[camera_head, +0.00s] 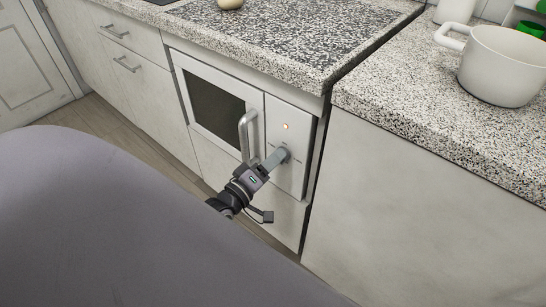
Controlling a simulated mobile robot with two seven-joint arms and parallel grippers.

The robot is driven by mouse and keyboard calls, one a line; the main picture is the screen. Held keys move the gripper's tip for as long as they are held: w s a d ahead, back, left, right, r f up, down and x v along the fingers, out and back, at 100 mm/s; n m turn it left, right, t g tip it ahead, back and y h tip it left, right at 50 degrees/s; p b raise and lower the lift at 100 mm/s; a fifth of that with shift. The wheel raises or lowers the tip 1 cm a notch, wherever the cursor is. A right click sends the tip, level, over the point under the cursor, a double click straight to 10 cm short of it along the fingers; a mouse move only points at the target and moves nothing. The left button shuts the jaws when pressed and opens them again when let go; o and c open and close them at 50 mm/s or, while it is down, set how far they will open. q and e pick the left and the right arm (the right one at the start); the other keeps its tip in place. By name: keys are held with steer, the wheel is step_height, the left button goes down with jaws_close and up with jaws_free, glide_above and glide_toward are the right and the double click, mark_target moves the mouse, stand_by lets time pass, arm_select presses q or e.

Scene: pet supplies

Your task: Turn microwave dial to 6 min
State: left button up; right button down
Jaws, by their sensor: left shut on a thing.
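A built-in microwave (240,103) sits in the cabinet front below the counter, with a dark window and a silver door handle (247,135). Its control panel (299,127) is to the right of the door, with a small lit light (285,126). A grey dial (283,154) is below the light. My left gripper (276,160) is at the dial, shut on it, and its fingers cover part of it. The dial's markings are too small to read. My right gripper is not in view.
A speckled counter (400,113) overhangs the cabinets, with a white pot (503,66) at the right. The door handle stands close to my left gripper. The wooden floor (120,125) shows clear at the left.

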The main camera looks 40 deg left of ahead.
arm_select(q)
steer(key=shift+d+m+g+p, duration=0.2)
steer(key=shift+m+p, duration=0.55)
steer(key=shift+m, duration=4.75)
steer(key=shift+d+m+g+p, duration=0.1)
steer(key=shift+m+g+p, duration=0.45)
steer(key=shift+m, duration=4.95)
steer(key=shift+d+m+g+p, duration=0.1)
steer(key=shift+m+p, duration=0.85)
steer(key=shift+m, duration=4.55)
steer(key=o, duration=1.1)
steer(key=shift+c, duration=0.2)
